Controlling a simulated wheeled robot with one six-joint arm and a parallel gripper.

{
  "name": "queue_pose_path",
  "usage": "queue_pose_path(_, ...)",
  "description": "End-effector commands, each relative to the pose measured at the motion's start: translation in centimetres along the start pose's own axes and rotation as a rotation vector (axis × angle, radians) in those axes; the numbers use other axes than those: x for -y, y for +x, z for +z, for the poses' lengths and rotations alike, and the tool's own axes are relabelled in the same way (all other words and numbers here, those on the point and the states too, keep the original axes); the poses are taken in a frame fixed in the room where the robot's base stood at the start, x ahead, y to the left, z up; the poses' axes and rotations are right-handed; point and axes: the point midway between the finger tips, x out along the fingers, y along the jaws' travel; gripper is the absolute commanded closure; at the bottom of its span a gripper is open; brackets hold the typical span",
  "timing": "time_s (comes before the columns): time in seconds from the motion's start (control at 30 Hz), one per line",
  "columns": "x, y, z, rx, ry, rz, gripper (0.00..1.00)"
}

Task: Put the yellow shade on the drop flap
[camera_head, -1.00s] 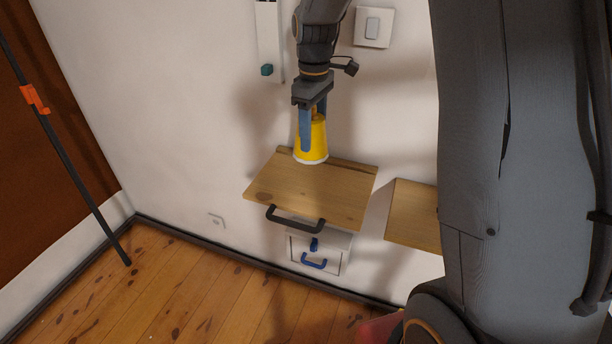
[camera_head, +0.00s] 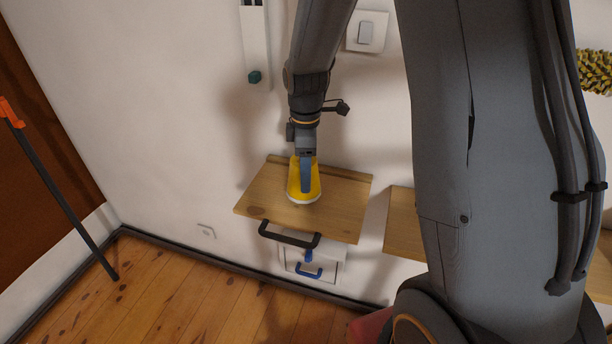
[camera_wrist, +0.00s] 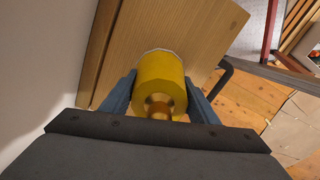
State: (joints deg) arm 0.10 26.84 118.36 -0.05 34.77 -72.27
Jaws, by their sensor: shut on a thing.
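The yellow shade (camera_head: 296,186) is a tapered cup shape with a pale rim at its wide lower end. My gripper (camera_head: 305,184) is shut on its sides from above. In the wrist view the shade (camera_wrist: 160,75) sits between the two blue-grey fingers of my gripper (camera_wrist: 160,98). The drop flap (camera_head: 340,208) is a wooden board on the wall with a black handle at its front edge. The shade is over the flap's left middle part, its rim at or very close to the board. I cannot tell whether they touch. The wood (camera_wrist: 185,25) also shows beyond the shade in the wrist view.
A small white box with a blue handle (camera_head: 309,271) hangs below the flap. Another wooden shelf (camera_head: 402,225) is at right, partly behind my arm. A wall switch (camera_head: 366,32) and a white strip (camera_head: 255,45) are above. The flap's right side is clear.

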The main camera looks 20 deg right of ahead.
Motion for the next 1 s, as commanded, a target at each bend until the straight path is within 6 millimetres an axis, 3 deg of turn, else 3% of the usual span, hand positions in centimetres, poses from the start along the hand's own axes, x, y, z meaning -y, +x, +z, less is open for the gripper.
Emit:
queue_pose_path(0.17,0.0,1.7,0.1,0.0,0.002,0.0,0.68)
queue_pose_path(0.53,-0.1,2.0,0.1,0.0,0.002,0.001,0.68)
queue_pose_path(0.57,-0.1,2.0,0.1,0.0,0.002,0.001,0.44)
queue_pose_path(0.67,-0.1,2.0,0.1,0.0,0.002,0.001,0.27)
queue_pose_path(1.0,-0.1,1.8,0.1,0.0,0.002,0.001,0.27)
